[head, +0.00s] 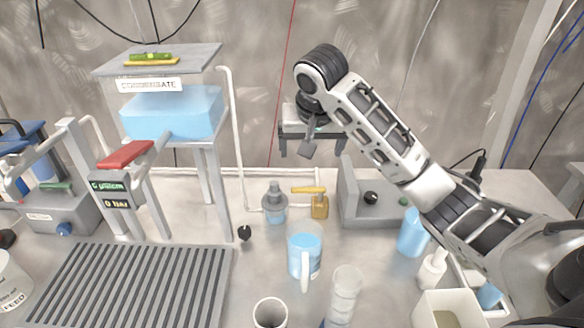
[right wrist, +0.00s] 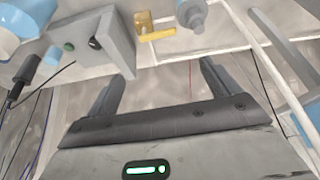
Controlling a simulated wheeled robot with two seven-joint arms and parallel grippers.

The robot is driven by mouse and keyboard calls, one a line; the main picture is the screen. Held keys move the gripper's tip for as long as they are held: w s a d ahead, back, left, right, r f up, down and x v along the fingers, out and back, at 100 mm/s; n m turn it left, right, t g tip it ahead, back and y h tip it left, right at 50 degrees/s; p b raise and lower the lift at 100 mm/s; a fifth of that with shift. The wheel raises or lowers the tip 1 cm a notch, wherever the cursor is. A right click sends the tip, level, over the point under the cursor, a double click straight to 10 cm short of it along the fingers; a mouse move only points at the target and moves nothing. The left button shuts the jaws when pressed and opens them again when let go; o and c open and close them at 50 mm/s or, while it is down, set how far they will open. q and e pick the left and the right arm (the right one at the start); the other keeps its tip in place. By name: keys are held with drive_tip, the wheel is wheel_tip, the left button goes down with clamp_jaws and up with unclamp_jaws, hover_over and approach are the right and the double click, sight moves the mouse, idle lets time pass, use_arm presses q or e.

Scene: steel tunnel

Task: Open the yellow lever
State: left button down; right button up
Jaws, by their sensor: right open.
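The yellow lever (head: 308,189) is a short flat bar on top of a small yellow valve body (head: 320,208), on the bench near the middle. It lies roughly level, pointing left. My right gripper (head: 311,152) hangs above and behind it, fingers spread and empty, apart from the lever. In the right wrist view the lever (right wrist: 157,34) and its valve body (right wrist: 143,20) show at the top, beyond the gap between the open fingers (right wrist: 161,70). Nothing covers the lever. My left gripper is not in view.
A jug of blue liquid (head: 304,252) stands in front. A white pipe (head: 237,140) runs down at the left, beside the tank stand (head: 214,185).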

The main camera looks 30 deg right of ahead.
sight(308, 189)
drive_tip(key=x, duration=0.9)
drive_tip(key=s+x, duration=0.1)
drive_tip(key=x, duration=0.3)
drive_tip(key=shift+w+d+f, duration=0.1)
drive_tip(key=shift+w+f, duration=0.1)
drive_tip(key=shift+f, duration=0.3)
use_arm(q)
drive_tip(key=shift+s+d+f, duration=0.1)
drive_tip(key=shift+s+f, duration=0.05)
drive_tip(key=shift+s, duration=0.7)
use_arm(e)
drive_tip(key=shift+x, duration=0.8)
drive_tip(key=shift+c, duration=0.3)
drive_tip(key=c, duration=1)
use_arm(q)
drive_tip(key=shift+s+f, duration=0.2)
use_arm(e)
drive_tip(key=shift+c, duration=0.2)
